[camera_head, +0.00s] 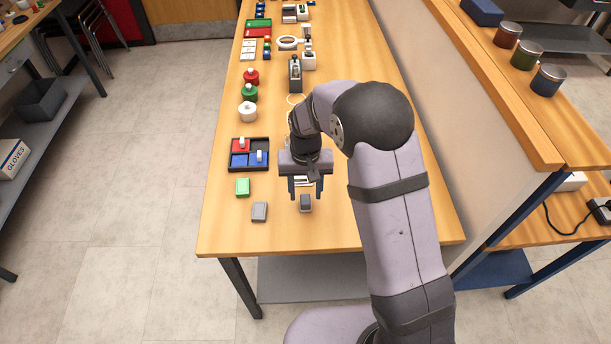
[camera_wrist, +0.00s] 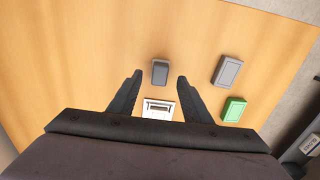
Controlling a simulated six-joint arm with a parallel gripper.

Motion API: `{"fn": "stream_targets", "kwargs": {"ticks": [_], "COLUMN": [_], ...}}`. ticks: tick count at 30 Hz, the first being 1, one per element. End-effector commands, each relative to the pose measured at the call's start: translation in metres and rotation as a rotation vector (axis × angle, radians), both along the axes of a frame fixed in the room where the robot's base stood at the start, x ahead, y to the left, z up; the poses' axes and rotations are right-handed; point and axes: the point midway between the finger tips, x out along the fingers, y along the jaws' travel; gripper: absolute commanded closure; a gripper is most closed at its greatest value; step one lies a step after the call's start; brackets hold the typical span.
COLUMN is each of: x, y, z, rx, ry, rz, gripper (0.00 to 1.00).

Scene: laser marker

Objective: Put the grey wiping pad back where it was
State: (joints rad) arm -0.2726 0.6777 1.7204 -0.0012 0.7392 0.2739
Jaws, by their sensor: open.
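Two grey blocks lie on the wooden table, and I cannot tell for sure which is the wiping pad. A flat grey pad (camera_head: 259,211) lies near the front edge; it also shows in the wrist view (camera_wrist: 227,71). A smaller, darker grey block (camera_head: 306,203) lies to its right, just in front of my gripper (camera_head: 305,190). In the wrist view this darker block (camera_wrist: 160,72) appears beyond the fingertips, roughly midway between them. My gripper is open and empty, pointing down above the table.
A white slotted item (camera_wrist: 158,108) shows between my fingers in the wrist view. A green pad (camera_head: 242,187) lies behind the flat grey pad. A dark tray (camera_head: 249,167) with red and blue compartments stands behind it. Lidded pots (camera_head: 248,112) stand farther back. The front right table is clear.

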Motion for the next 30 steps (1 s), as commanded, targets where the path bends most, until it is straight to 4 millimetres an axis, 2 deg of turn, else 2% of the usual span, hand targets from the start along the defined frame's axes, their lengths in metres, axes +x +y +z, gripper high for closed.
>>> {"fn": "stream_targets", "kwargs": {"ticks": [6, 12, 18, 26, 30], "x": [0.001, 0.001, 0.0, -0.002, -0.012], "y": [0.0, 0.0, 0.0, -0.001, -0.013], "z": [0.039, 0.066, 0.079, 0.08, 0.083], "rx": [0.002, 0.001, 0.0, 0.0, 0.0], "ry": [-0.006, -0.003, -0.001, 0.0, 0.0], "rz": [0.0, 0.0, 0.0, 0.0, -0.003], "gripper": [0.55, 0.55, 0.55, 0.55, 0.55]}}
